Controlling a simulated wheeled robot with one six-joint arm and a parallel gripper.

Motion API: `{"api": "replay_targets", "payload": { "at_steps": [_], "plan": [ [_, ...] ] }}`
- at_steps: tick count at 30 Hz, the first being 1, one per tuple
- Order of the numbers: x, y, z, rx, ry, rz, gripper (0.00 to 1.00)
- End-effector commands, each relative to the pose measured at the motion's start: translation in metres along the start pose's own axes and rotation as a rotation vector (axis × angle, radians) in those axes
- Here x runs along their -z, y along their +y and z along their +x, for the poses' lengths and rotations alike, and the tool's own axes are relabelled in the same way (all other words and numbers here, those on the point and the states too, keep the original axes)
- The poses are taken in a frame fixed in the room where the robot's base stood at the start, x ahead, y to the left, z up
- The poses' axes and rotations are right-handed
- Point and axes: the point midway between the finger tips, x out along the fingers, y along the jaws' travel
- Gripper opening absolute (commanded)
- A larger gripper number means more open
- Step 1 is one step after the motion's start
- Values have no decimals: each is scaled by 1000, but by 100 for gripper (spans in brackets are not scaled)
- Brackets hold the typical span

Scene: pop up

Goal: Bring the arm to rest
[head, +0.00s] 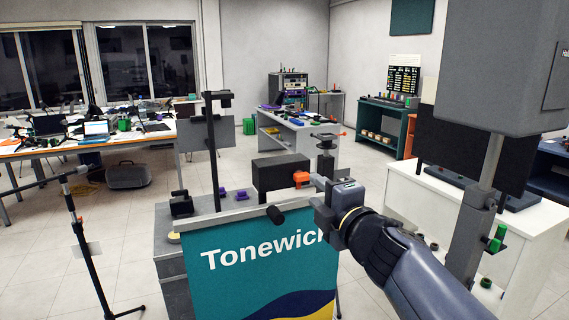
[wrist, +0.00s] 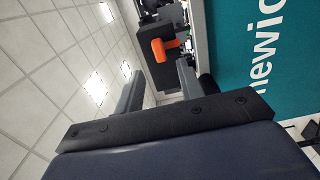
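My arm reaches in from the lower right of the head view, with my gripper (head: 318,196) at its end, in front of the right edge of a teal banner (head: 230,275). In the wrist view the two grey fingers of my gripper (wrist: 160,88) stand apart with nothing between them. Beyond the fingers there is a black box (head: 275,172) with an orange part (head: 301,179). The orange part also shows in the wrist view (wrist: 158,50). I cannot judge the exact gap between my gripper and the banner.
A grey cabinet (head: 170,262) stands behind the banner. A black tripod stand (head: 86,250) is at the left. A white counter (head: 445,203) is at the right, near my arm. Desks with laptops (head: 96,128) are at the back left. Open floor (head: 125,220) lies between tripod and cabinet.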

Motion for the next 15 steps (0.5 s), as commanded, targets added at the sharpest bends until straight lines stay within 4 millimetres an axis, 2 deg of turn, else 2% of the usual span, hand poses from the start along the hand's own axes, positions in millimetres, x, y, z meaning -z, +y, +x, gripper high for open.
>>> {"api": "replay_targets", "payload": {
  "at_steps": [15],
  "plan": [
    [0, -1, 85, 1, 1, 1, 36]
  ]
}}
